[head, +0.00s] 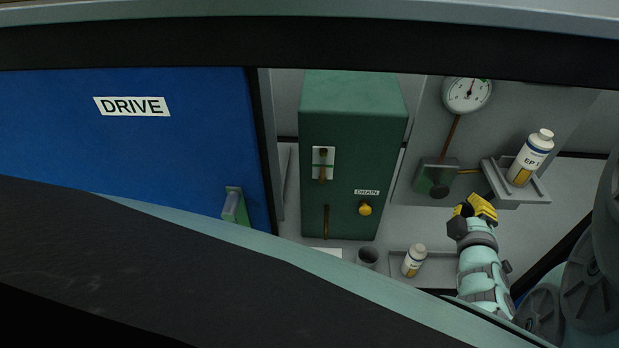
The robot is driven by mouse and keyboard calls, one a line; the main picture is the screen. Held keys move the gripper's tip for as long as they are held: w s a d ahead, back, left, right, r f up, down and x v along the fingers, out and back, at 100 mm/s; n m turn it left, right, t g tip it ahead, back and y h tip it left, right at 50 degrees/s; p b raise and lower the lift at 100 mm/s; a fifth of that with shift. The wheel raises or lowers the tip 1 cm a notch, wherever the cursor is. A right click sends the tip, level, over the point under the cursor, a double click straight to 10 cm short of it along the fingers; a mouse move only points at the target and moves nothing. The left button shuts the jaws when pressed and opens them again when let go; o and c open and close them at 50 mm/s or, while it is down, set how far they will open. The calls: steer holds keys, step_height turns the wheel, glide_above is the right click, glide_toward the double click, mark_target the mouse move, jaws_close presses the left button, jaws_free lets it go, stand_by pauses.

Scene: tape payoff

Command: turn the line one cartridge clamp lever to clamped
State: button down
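My gripper (477,208), with yellow fingers on a dark wrist, is below the bracket shelf at the right. I cannot tell whether its fingers are open or shut, and I see nothing held in it. No lever labelled line one or clamp can be read. A small green block (434,176) with a dark round knob sits on the grey panel, up and left of my gripper. Any clamp lever there is not distinguishable.
A green cabinet (350,110) carries a brown handle in a pale plate (323,163) and a yellow DRAIN knob (365,208). A gauge (467,94) hangs above. A dark cup (368,257) and small bottle (414,261) stand below. A blue DRIVE panel (150,150) fills the left.

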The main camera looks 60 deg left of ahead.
steer(key=b+x, duration=0.1)
steer(key=x, duration=0.4)
steer(key=shift+s+a, duration=0.2)
steer(key=shift+a, duration=0.05)
steer(key=w+b, duration=0.1)
steer(key=w+d+f, duration=0.1)
steer(key=shift+w+d+f+b, duration=0.2)
steer(key=shift+w+f+b, duration=0.1)
steer(key=shift+b, duration=0.1)
steer(key=shift+w+d, duration=0.35)
steer(key=shift+d, duration=0.1)
steer(key=shift+w+a+f, duration=0.1)
